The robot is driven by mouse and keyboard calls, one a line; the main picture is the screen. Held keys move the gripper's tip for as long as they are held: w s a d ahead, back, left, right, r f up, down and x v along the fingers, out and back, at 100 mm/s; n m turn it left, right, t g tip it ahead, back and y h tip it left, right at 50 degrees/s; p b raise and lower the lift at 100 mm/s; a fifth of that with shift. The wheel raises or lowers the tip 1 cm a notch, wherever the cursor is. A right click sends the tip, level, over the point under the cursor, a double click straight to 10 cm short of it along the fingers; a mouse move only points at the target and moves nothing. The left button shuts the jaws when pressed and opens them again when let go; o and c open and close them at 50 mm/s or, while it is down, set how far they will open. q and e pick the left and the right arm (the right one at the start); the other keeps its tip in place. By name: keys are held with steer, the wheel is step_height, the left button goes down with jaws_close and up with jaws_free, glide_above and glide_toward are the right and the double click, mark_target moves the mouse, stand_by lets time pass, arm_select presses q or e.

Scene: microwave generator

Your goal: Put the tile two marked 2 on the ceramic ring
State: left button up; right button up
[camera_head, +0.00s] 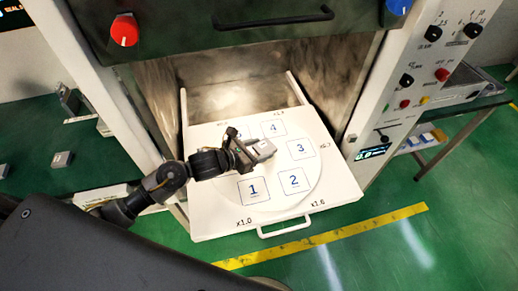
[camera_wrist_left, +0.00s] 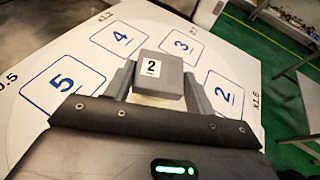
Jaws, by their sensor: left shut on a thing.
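The grey tile two (camera_wrist_left: 168,70) carries a white label marked 2 in the left wrist view. My left gripper (camera_wrist_left: 158,88) is shut on it, with one finger on each side. In the head view the tile (camera_head: 263,149) is over the middle of the white tray, at the end of my left gripper (camera_head: 245,153). A pale surface shows just below the tile between the fingers; I cannot tell whether it is the ceramic ring. I cannot make out the ceramic ring for certain in either view. My right gripper is not in view.
The pulled-out white tray (camera_head: 335,188) has a round area with numbered squares and a front handle (camera_head: 284,226). The cabinet opening stands behind it, with a dark door (camera_head: 250,35) above. The control panel (camera_head: 425,60) is on the right.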

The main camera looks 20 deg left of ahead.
arm_select(q)
steer(key=shift+f+b, duration=0.2)
steer(key=shift+b, duration=0.1)
steer(key=o, duration=1.6)
steer(key=shift+r, duration=0.1)
steer(key=shift+r+p, duration=1.3)
steer(key=shift+r, duration=0.5)
steer(key=shift+r+p, duration=0.95)
steer(key=shift+r, duration=0.6)
